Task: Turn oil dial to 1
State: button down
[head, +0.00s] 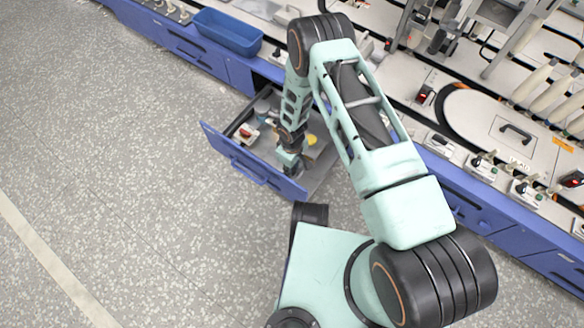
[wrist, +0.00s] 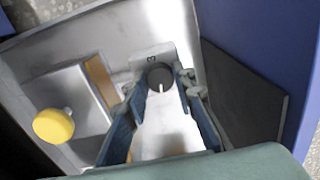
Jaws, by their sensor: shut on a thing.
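The oil dial (wrist: 160,74) is a dark round knob with a pale pointer mark, set on a light plate (wrist: 148,57) inside the open drawer. In the wrist view the mark is on the dial's lower side, and a character that looks like a 3 stands on the plate above it. My gripper (wrist: 160,86) has its fingers on either side of the dial and is shut on it. In the head view my gripper (head: 289,162) reaches down into the drawer (head: 243,168); the dial is hidden there.
A yellow round knob (wrist: 53,126) stands on a metal block at left in the wrist view. A dark panel (wrist: 240,92) and the blue drawer wall (wrist: 262,40) are at right. A blue bin (head: 228,32) sits on the machine; the floor left of the drawer is clear.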

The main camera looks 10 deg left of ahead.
dwell(0.4)
jog(key=c, duration=1.6)
grip_release()
notch_tip(320, 180, up, 12)
